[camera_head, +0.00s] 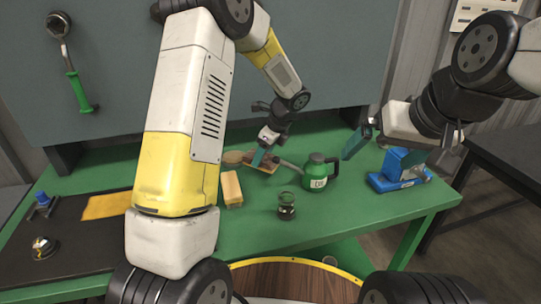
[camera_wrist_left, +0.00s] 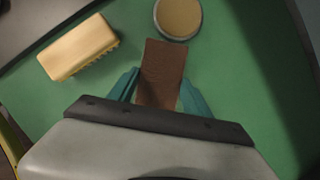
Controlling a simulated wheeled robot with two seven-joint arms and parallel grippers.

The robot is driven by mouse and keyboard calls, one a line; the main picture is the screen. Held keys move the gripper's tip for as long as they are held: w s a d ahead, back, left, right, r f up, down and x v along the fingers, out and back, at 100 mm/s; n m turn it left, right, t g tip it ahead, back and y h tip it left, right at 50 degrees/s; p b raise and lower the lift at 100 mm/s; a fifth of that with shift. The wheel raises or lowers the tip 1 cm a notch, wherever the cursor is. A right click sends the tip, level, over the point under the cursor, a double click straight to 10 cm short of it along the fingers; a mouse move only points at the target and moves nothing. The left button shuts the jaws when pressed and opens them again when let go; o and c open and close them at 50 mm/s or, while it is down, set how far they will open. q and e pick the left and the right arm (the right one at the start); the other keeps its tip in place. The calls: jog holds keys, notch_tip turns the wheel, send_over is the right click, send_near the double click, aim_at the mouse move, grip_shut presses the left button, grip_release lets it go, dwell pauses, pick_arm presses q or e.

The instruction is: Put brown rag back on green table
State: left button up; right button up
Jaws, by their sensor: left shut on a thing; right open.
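The brown rag (camera_wrist_left: 164,62) is a flat rectangular brown piece between the teal fingers of my left gripper (camera_wrist_left: 160,85) in the left wrist view. The gripper is shut on its near part, and the far part sticks out past the fingertips. In the head view the left gripper (camera_head: 266,157) is low over the back of the green table (camera_head: 345,215), with the rag (camera_head: 268,169) partly hidden by it. I cannot tell whether the rag touches the tabletop. My right gripper (camera_head: 385,150) is open and empty above the table's right side.
A yellow brush (camera_head: 231,188) and a round tin (camera_wrist_left: 177,17) are close to the rag. A green can (camera_head: 319,172), a small dark jar (camera_head: 286,206) and a blue object (camera_head: 396,180) stand to the right.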

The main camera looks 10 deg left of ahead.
pick_arm(q)
jog(key=shift+f, duration=2)
jog(key=shift+f, duration=0.1)
jog(key=o, duration=1.2)
